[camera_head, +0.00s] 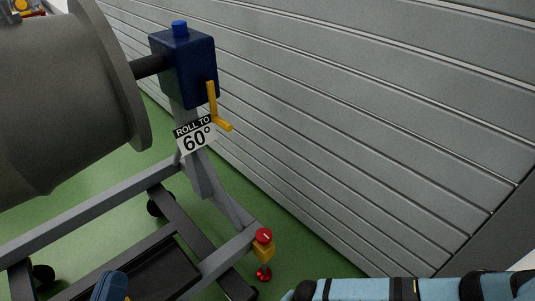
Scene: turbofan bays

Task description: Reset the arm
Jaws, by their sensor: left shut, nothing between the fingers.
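My left gripper (110,286) shows only in part at the bottom edge, left of centre, as a blue rounded shape. It is shut and empty, in front of the lower frame of a grey stand (95,212). Whether it touches the stand cannot be told. My light-blue right arm (365,289) lies along the bottom right edge; its gripper is not in view.
The stand carries a large grey drum (60,100) and a dark blue gearbox (190,65) with a yellow crank (213,105). A sign (195,134) reads "ROLL TO 60°". A red knob (264,236) tops a stand corner. A grey slatted wall (370,110) rises behind; green floor (255,205) lies between.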

